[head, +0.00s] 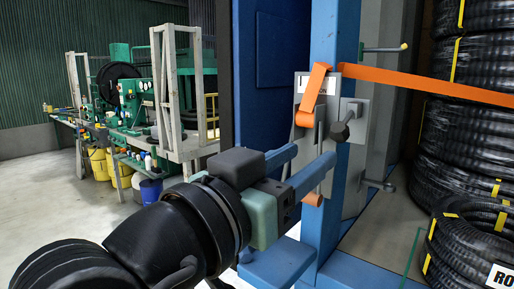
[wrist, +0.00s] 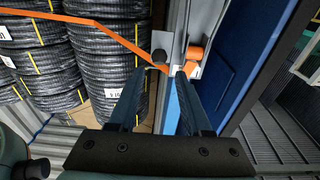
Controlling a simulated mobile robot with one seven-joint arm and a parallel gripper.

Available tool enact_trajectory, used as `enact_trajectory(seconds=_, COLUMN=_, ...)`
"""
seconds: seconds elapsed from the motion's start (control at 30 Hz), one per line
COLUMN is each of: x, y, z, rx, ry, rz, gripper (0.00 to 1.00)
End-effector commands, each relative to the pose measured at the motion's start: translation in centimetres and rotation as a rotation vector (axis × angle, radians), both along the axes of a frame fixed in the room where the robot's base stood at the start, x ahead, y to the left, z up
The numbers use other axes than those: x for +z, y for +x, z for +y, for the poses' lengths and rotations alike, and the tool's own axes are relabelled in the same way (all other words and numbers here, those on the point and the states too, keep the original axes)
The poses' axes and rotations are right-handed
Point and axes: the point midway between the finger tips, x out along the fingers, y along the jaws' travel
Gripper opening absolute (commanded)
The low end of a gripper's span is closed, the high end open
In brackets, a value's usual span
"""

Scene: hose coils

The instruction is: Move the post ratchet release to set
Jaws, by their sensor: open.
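The post ratchet is a grey plate (head: 299,84) on the blue post (head: 346,40), with an orange strap (head: 420,82) threaded through it. In the wrist view my gripper (wrist: 160,74) spans the ratchet's lower part. I cannot tell whether it touches. The plate's lettering is partly hidden.
Stacked black hose coils (head: 470,120) stand right of the post, with a smaller coil (head: 465,235) in front.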

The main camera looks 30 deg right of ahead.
Motion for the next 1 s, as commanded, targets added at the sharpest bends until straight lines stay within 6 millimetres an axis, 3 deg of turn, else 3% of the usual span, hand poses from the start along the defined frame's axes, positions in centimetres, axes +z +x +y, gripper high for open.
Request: enact_trajectory(seconds=1.0, x=0.8, y=3.0, z=-7.2, rx=0.001, ry=-0.001, rz=0.0, gripper=0.49)
